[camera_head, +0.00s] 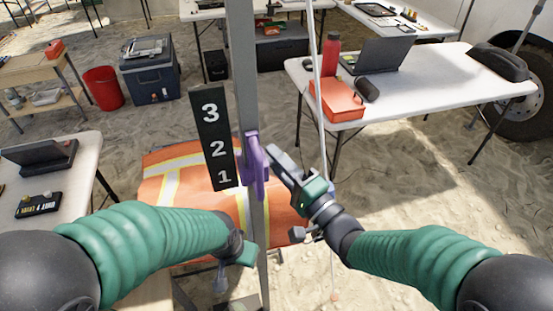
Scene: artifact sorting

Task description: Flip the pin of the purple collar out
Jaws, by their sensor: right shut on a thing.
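The purple collar (253,168) sits around the upright grey pole (243,60), beside a dark number plate (213,140) marked 3, 2, 1. The collar is at about the height of the 2 and 1. My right gripper (275,158) reaches in from the right, its fingers at the collar's right side. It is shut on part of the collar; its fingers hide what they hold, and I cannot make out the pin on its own. My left gripper (243,254) is low by the pole, below the collar. Its fingers are too unclear to tell open from shut.
An orange surface with pale stripes (180,190) lies behind the pole. A thin white pole (319,90) stands just right of it. A white table (440,85) with a laptop and red box is at the right. Another table (85,165) is at the left.

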